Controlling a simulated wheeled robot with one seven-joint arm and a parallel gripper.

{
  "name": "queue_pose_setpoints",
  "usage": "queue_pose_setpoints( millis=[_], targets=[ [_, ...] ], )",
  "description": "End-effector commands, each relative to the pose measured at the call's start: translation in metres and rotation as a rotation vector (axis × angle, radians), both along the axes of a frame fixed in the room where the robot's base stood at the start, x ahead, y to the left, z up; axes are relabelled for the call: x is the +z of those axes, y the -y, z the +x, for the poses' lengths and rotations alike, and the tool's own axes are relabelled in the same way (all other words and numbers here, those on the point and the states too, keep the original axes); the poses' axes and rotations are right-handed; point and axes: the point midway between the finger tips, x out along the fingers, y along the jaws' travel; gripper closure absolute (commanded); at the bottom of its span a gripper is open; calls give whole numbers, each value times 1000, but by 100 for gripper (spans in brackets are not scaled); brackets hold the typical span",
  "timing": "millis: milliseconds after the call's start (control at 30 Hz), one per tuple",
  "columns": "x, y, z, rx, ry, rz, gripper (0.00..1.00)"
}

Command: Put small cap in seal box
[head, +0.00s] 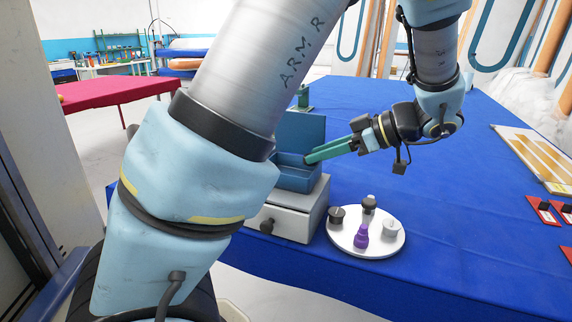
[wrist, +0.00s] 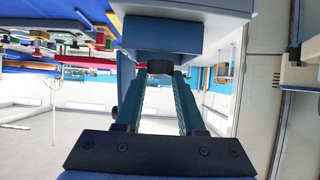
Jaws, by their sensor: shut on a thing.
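My gripper (head: 308,158) reaches in from the right with its long green fingers, its tips at the opening of the blue box. In the wrist view, my gripper (wrist: 160,70) is shut on a small dark cap (wrist: 160,67) between the fingertips. The cap cannot be made out in the head view. The blue box (head: 298,180), which looks like the seal box, has its lid (head: 301,131) raised at the back. Its inside is partly hidden by my fingers and arm. Whether the cap touches the box is unclear.
The box stands on a pale drawer unit (head: 296,222) with a dark knob. A round white tray (head: 395,245) beside it holds a purple item (head: 361,236), a black-topped piece (head: 337,215), a white piece (head: 393,228) and another dark-topped piece.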

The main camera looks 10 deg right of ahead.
Motion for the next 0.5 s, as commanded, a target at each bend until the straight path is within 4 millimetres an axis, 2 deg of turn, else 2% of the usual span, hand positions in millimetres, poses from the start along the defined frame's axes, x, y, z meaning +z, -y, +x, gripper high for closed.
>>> queue_pose_setpoints(
  millis=[100,367,500],
  targets=[
    [-9,-20,10,3,-2,2,100],
    [-22,-38,21,1,-2,1,100],
    [-30,-57,30,4,-2,3,100]
  ],
)
